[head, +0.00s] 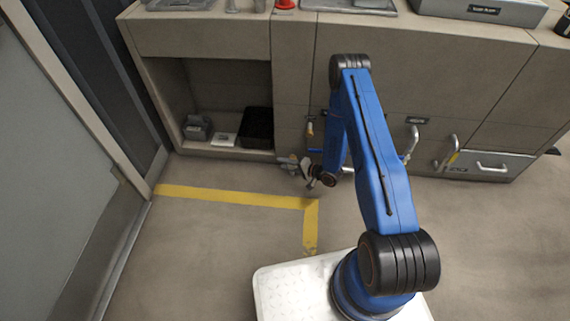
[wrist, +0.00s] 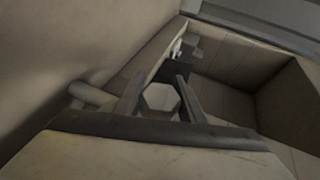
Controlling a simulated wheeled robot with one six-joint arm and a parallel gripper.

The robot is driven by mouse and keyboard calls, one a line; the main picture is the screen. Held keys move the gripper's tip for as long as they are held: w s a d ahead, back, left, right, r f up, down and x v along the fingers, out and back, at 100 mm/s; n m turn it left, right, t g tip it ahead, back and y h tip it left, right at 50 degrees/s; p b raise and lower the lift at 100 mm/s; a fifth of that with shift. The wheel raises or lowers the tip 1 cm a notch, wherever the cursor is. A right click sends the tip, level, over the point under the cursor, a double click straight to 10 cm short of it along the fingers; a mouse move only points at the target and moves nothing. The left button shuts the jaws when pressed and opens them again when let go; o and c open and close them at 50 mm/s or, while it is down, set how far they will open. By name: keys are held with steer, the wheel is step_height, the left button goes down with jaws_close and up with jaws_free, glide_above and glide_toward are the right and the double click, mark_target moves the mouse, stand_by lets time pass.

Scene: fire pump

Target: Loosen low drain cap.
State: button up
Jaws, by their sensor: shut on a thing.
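The low drain cap (wrist: 160,98) shows in the wrist view as a pale hexagonal piece between my two dark fingers. My gripper (wrist: 160,84) is shut on it, with one finger along each side. In the head view my gripper (head: 309,172) is low at the front of the cabinets, close to the floor. There a small grey fitting (head: 289,162) shows beside it at the cabinet base. The cap itself is too small and too covered to make out in the head view.
An open cabinet bay holds a black bin (head: 257,127) and a small grey device (head: 197,127). Curved metal handles (head: 411,141) stand out to the right of my arm. Yellow floor tape (head: 235,198) crosses clear floor at the left. A pale pipe end (wrist: 88,94) lies left of the fingers.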

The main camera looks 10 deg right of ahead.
steer(key=shift+s+d+f+n+g+h, duration=0.1)
steer(key=shift+d+f+n+g+h, duration=0.15)
steer(key=shift+g+h, duration=0.4)
steer(key=shift+s+d+f+n+g+h, duration=0.1)
steer(key=shift+f+n+g+h, duration=0.2)
steer(key=shift+h, duration=0.65)
steer(key=shift+f, duration=0.1)
steer(key=o, duration=1)
steer(key=shift+o, duration=0.2)
steer(key=shift+d, duration=0.1)
steer(key=v, duration=1.7)
steer(key=shift+r, duration=0.3)
